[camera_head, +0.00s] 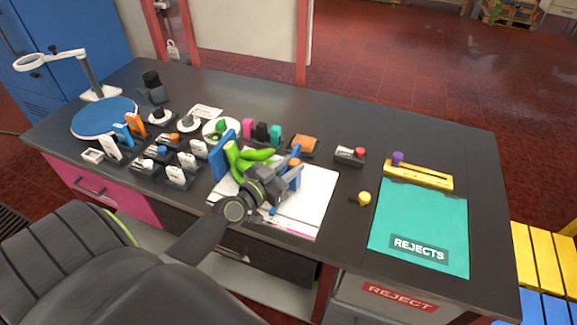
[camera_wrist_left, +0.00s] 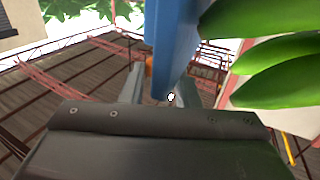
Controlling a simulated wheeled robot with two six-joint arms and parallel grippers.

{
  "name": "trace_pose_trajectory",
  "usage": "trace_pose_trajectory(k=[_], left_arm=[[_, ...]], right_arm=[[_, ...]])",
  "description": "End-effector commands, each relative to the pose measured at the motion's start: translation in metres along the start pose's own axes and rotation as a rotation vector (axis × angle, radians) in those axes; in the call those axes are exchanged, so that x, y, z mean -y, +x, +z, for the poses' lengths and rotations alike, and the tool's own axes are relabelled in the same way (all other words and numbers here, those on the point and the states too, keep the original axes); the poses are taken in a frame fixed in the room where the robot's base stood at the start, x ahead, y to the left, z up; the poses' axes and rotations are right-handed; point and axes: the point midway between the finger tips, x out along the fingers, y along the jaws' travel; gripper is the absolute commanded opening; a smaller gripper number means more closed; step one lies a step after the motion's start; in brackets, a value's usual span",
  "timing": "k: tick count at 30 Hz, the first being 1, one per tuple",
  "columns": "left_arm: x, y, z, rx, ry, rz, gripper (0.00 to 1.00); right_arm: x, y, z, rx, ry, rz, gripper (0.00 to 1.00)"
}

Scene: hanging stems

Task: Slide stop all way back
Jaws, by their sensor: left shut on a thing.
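My left gripper (camera_head: 284,179) is over the white board (camera_head: 316,197) at the front middle of the table. In the left wrist view its fingers (camera_wrist_left: 158,90) are shut on a blue upright piece (camera_wrist_left: 172,40). The blue piece (camera_head: 296,151) is partly hidden by the gripper in the head view. A blue plate (camera_head: 221,152) stands to the left, with green curved stems (camera_head: 256,154) between it and the gripper. The stems (camera_wrist_left: 278,72) fill the right of the wrist view. I cannot tell for certain which part is the stop. My right gripper is out of view.
Left of the board are several small dark stands with white, blue and orange parts (camera_head: 160,151). To the right are a yellow knob (camera_head: 364,197), a yellow bar (camera_head: 418,175) with a purple knob (camera_head: 397,158), and a teal REJECTS mat (camera_head: 420,215). The back right tabletop is clear.

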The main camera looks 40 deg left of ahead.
Motion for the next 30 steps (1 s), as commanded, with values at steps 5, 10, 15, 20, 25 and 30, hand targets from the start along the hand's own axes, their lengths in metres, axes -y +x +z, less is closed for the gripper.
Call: trace_pose_trajectory(k=[5,10,15,20,25,30], left_arm=[[-0.017,0.007,-0.001,-0.004,-0.004,-0.001,0.00],[-0.045,0.019,-0.001,-0.003,-0.006,-0.001,0.00],[-0.068,0.028,0.000,-0.002,-0.005,0.000,0.00],[-0.078,0.032,0.000,0.001,-0.001,0.000,0.00],[-0.079,0.032,0.000,0.002,-0.001,0.001,0.00],[-0.078,0.032,0.000,0.002,-0.001,0.001,0.31]], right_arm=[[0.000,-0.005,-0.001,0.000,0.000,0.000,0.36],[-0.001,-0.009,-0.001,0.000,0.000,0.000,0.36],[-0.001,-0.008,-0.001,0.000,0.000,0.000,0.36],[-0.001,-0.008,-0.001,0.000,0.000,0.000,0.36],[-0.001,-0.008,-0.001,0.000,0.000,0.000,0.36],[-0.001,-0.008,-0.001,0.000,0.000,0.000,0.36]])
